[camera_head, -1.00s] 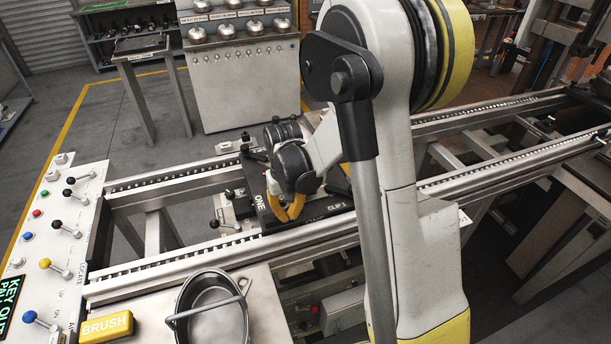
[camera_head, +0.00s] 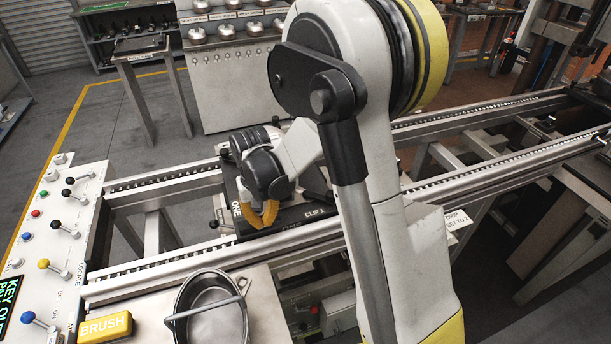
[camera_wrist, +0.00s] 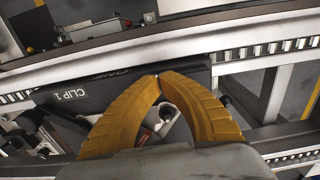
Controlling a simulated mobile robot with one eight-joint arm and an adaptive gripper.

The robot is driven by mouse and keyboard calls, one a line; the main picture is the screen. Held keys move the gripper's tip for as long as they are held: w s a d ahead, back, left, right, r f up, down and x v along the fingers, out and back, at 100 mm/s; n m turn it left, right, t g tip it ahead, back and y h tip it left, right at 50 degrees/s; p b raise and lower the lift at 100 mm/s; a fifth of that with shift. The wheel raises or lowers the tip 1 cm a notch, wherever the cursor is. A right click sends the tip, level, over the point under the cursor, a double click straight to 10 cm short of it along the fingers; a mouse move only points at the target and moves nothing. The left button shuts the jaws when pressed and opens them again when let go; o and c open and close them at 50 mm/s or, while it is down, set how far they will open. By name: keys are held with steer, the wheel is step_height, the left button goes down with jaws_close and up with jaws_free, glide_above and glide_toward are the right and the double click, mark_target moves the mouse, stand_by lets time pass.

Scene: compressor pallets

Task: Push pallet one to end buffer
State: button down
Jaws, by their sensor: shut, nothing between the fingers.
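Pallet one (camera_head: 290,218) is a dark plate marked ONE and CLIP 1, lying across the two conveyor rails in the head view. My gripper (camera_head: 267,222) has curved yellow fingers and is shut with nothing between them. It points down at the pallet's left part, close to the ONE label. In the wrist view the fingertips of my gripper (camera_wrist: 158,78) meet beside the long edge of the pallet (camera_wrist: 105,88), with CLIP 1 to their left. I cannot tell whether they touch it. My arm hides part of the pallet. No end buffer is labelled in view.
The near rail (camera_head: 170,270) and far rail (camera_head: 165,180) run left to a control panel (camera_head: 45,240) with levers. Between pallet and panel the rails look clear. A metal pan (camera_head: 212,310) and yellow BRUSH block (camera_head: 105,326) sit in front. A grey cabinet (camera_head: 240,85) stands behind.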

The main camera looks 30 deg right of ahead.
mark_target(243, 226)
steer(key=shift+w+a, duration=0.25)
steer(key=shift+a, duration=0.95)
steer(key=shift+w+a, duration=0.2)
steer(key=shift+a, duration=1.15)
steer(key=shift+w+a+b, duration=0.15)
steer(key=shift+w+a, duration=0.3)
steer(key=shift+a, duration=1.8)
steer(key=shift+w+a+b, duration=0.15)
steer(key=shift+w+a, duration=0.35)
steer(key=shift+a, duration=1.75)
steer(key=shift+w+a+b, duration=0.15)
steer(key=shift+w+a, duration=0.3)
steer(key=shift+a, duration=1.9)
steer(key=shift+w+a, duration=0.45)
steer(key=shift+a, duration=1.8)
steer(key=shift+w+a, duration=0.45)
steer(key=shift+a, duration=1.8)
steer(key=shift+w+a, duration=0.45)
steer(key=shift+a, duration=1.95)
